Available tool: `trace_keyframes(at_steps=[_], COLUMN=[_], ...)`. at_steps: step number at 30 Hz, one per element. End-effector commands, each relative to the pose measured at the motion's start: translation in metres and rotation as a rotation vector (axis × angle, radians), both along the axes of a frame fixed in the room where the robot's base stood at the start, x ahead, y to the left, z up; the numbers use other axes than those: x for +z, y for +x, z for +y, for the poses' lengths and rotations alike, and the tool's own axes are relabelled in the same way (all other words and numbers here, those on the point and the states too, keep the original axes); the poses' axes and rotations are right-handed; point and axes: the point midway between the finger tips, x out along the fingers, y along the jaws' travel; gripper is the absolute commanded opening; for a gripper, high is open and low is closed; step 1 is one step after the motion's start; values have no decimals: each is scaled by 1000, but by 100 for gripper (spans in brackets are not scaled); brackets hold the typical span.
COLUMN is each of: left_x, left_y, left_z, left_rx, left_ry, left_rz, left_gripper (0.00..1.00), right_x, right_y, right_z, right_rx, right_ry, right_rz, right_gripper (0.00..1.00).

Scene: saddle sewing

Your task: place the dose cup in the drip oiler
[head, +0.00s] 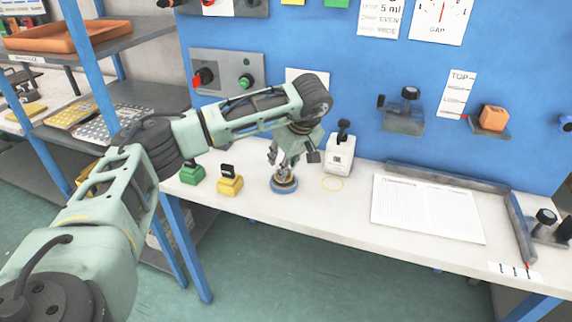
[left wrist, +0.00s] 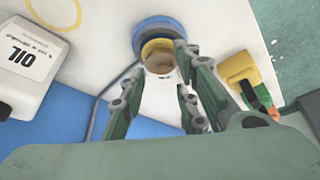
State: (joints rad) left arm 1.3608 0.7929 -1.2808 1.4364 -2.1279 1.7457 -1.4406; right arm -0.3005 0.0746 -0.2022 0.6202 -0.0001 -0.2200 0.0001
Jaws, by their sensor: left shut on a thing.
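My left gripper (head: 284,168) points down over the bench and is shut on a small round cup with a yellow rim (left wrist: 160,46), which I take as the dose cup. Its inside looks brown in the left wrist view. A round blue base (head: 284,186) shows at the fingertips; in the left wrist view its blue ring (left wrist: 150,24) lies just behind the cup. Whether the cup touches it I cannot tell. A white container (head: 339,158) with a black knob stands right of the gripper, marked OIL in the left wrist view (left wrist: 24,68). I cannot tell which thing is the drip oiler.
A yellow ring (head: 333,184) is marked on the bench before the white container. Yellow (head: 229,187) and green (head: 192,175) blocks stand left of the gripper. A paper sheet (head: 425,210) lies right. A blue panel (head: 350,60) with fixtures rises behind.

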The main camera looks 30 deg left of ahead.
Motion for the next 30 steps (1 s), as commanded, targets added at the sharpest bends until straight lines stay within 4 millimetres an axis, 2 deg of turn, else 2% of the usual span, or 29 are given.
trace_keyframes(at_steps=[3,14,15,21,30], left_x=[-13,-18,-17,-17,-15], left_y=[0,0,0,0,0], left_z=[0,0,0,0,0], left_rx=[1,1,1,0,1], left_ry=[0,0,0,0,0], left_rz=[0,0,0,0,0], left_gripper=[0,0,32,48,48], right_x=[4,1,2,2,3], right_y=[1,1,1,1,1], right_z=[-2,-7,-7,-7,-7], right_rx=[1,-1,-1,-2,-1], right_ry=[-3,-8,-8,-8,-8], right_rz=[-2,-2,-2,-2,-2], right_gripper=[80,80,80,80,80])
